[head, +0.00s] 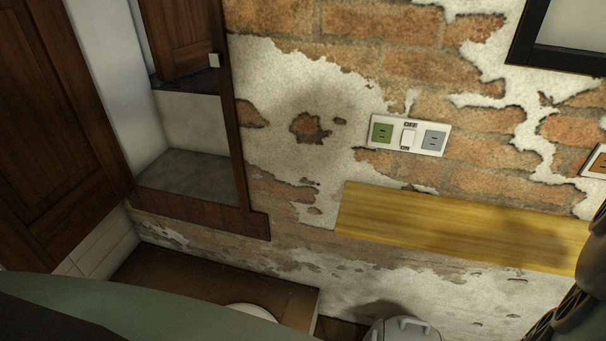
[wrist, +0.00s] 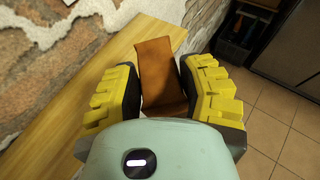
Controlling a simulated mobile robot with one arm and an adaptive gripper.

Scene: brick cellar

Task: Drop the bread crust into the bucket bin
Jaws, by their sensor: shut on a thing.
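The bread crust (wrist: 158,62) is a brown, flat piece with a bent lower part, seen in the wrist view. My gripper (wrist: 165,88) has yellow ribbed fingers on both sides of it and is shut on it. The crust is held over or near a light wooden shelf; I cannot tell the gap. In the head view, a grey bucket with a pale handle, which looks like the bucket bin (head: 402,331), stands at the bottom edge, mostly cut off. My gripper and the crust do not show clearly in the head view.
The wooden shelf (head: 455,226) runs along the brick wall, bare in the head view. A socket plate (head: 409,135) is above it. A wooden cabinet (head: 50,110) stands at left. A round white thing (head: 252,312) lies low, partly hidden. Tiled floor (wrist: 268,125) shows at right in the wrist view.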

